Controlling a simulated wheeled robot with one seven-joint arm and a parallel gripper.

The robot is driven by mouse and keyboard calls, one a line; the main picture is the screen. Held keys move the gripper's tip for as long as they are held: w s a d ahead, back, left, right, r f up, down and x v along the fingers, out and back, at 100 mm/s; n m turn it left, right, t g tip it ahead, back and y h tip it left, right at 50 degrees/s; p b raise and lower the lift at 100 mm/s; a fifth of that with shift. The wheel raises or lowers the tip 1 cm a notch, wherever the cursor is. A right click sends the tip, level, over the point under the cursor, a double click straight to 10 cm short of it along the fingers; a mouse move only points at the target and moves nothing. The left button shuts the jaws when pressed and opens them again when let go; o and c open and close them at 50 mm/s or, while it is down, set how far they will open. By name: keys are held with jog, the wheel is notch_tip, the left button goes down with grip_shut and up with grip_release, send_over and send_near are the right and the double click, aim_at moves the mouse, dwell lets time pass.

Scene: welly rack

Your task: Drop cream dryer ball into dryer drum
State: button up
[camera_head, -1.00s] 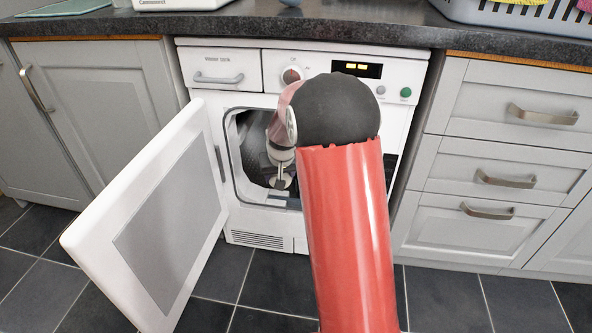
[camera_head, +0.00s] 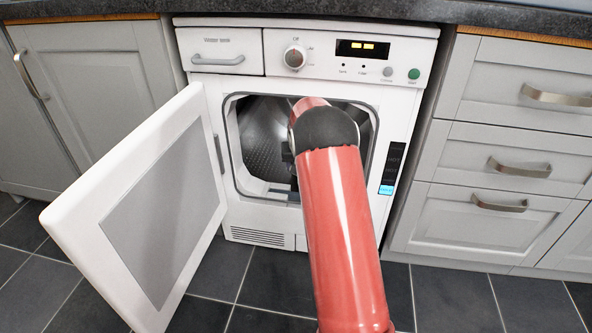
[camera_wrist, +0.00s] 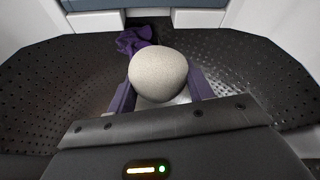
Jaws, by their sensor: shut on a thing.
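The cream dryer ball (camera_wrist: 158,74) is pale, round and speckled, and sits between the two fingers of my gripper (camera_wrist: 160,92) in the wrist view. My gripper is shut on it. The perforated dark metal wall of the dryer drum (camera_wrist: 60,75) surrounds it in the wrist view. In the head view, the drum (camera_head: 262,140) shows through the dryer's open front, and my arm reaches into the opening. The arm hides the ball and most of the gripper there.
A purple cloth (camera_wrist: 134,40) lies in the drum beyond the ball. The white dryer door (camera_head: 130,215) stands open on the left. Grey drawers (camera_head: 500,150) are on the right and a dark worktop (camera_head: 330,10) runs above.

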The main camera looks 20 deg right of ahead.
jog(key=w+d, duration=0.1)
jog(key=w, duration=0.5)
notch_tip(320, 180, down, 7)
jog(key=b, duration=0.1)
jog(key=shift+d, duration=0.15)
jog(key=shift+f+b, duration=0.5)
jog(key=shift+f, duration=0.15)
jog(key=o, duration=1)
jog(key=shift+r, duration=0.1)
